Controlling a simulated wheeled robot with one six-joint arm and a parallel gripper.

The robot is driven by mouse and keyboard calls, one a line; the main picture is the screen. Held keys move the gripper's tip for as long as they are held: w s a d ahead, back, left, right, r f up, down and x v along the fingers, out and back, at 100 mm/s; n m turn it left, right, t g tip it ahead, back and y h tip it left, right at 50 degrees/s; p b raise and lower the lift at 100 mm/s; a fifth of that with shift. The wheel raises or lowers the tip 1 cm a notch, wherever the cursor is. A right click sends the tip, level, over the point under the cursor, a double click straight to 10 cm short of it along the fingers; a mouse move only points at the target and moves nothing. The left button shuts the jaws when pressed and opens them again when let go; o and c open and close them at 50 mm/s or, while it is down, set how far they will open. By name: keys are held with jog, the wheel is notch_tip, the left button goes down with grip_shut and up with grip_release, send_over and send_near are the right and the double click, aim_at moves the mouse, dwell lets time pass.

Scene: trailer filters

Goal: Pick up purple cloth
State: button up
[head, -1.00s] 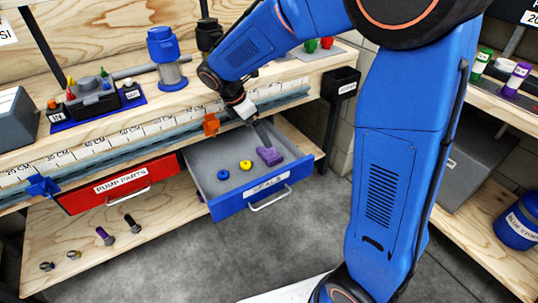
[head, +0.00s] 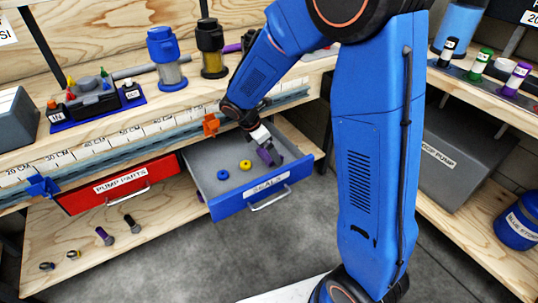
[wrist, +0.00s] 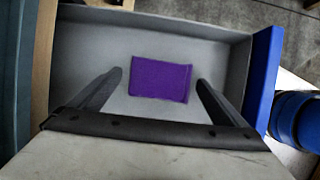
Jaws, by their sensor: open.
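The purple cloth (wrist: 160,79) lies on the grey floor of the open blue drawer labelled SEALS (head: 232,206). In the head view the cloth (head: 265,157) is partly hidden by my gripper. My gripper (wrist: 160,82) is open in the wrist view, with one finger to each side of the cloth and a gap on both sides. In the head view my gripper (head: 270,153) reaches down into the right part of the drawer. I cannot tell whether the fingertips touch the drawer floor.
The drawer walls stand close around my gripper. A shut red drawer (head: 118,184) is at the left. An orange clamp (head: 211,125) sits on the bench edge above.

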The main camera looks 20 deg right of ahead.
jog(key=shift+f, duration=0.15)
jog(key=c, duration=1.2)
notch_tip(320, 180, up, 10)
jog(key=o, duration=0.5)
jog(key=c, duration=0.3)
jog(key=shift+c, duration=0.2)
